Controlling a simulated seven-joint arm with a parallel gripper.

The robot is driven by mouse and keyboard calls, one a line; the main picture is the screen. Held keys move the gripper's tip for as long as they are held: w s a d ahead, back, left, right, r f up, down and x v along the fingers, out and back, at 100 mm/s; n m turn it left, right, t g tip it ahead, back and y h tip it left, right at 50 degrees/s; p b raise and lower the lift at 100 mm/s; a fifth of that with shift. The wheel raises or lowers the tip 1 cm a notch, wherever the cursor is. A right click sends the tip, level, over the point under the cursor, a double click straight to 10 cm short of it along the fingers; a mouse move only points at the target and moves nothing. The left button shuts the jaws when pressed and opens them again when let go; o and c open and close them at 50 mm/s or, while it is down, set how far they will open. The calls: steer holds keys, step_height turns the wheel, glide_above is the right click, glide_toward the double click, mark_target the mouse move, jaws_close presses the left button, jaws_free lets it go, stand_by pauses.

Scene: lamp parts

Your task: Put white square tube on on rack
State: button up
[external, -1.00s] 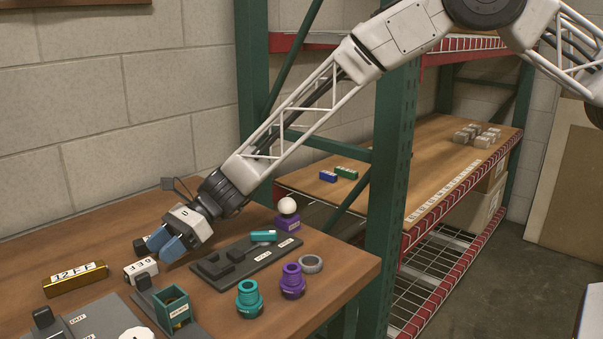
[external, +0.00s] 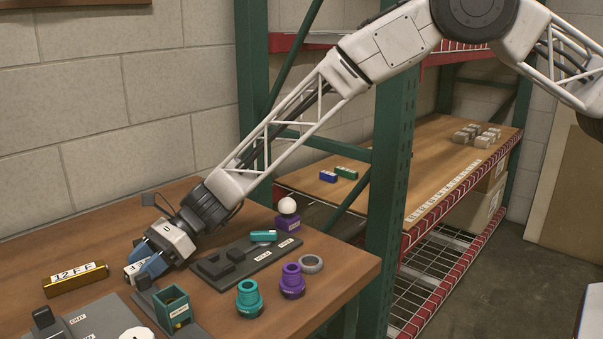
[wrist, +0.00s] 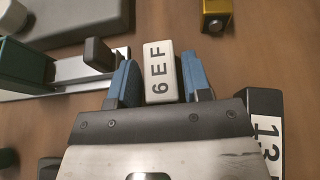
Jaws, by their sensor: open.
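The white square tube (wrist: 160,68), marked "6EF", lies on the wooden table. In the wrist view it sits between the two blue fingers of my gripper (wrist: 158,85). The fingers are open, with a narrow gap visible on the right side; whether the left finger touches the tube I cannot tell. In the external view my gripper (external: 148,262) is down over the white tube (external: 131,270), which is mostly hidden by it. The rack (external: 447,170) stands to the right, with a wooden shelf, red edge beams and green posts.
A gold block (external: 76,279) marked "12FF" lies left of my gripper. A dark block (wrist: 264,125) labelled "13" is close to the right finger. A grey fixture (external: 245,260), teal part (external: 249,299) and purple part (external: 292,281) stand to the right. Blue and green blocks (external: 338,174) rest on the shelf.

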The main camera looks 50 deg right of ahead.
steer(key=c, duration=0.8)
steer(key=shift+o, duration=0.2)
steer(key=shift+r, duration=0.1)
steer(key=shift+r, duration=0.4)
step_height(320, 180, up, 3)
steer(key=shift+f, duration=0.1)
steer(key=s+d, duration=0.3)
steer(key=s, duration=0.1)
steer(key=s+d, duration=0.3)
steer(key=s, duration=0.1)
steer(key=s+d+r, duration=0.1)
steer(key=s+d, duration=0.2)
steer(key=s, duration=0.1)
steer(key=shift+s+d+r, duration=0.1)
steer(key=shift+s+d, duration=0.2)
steer(key=shift+s, duration=0.1)
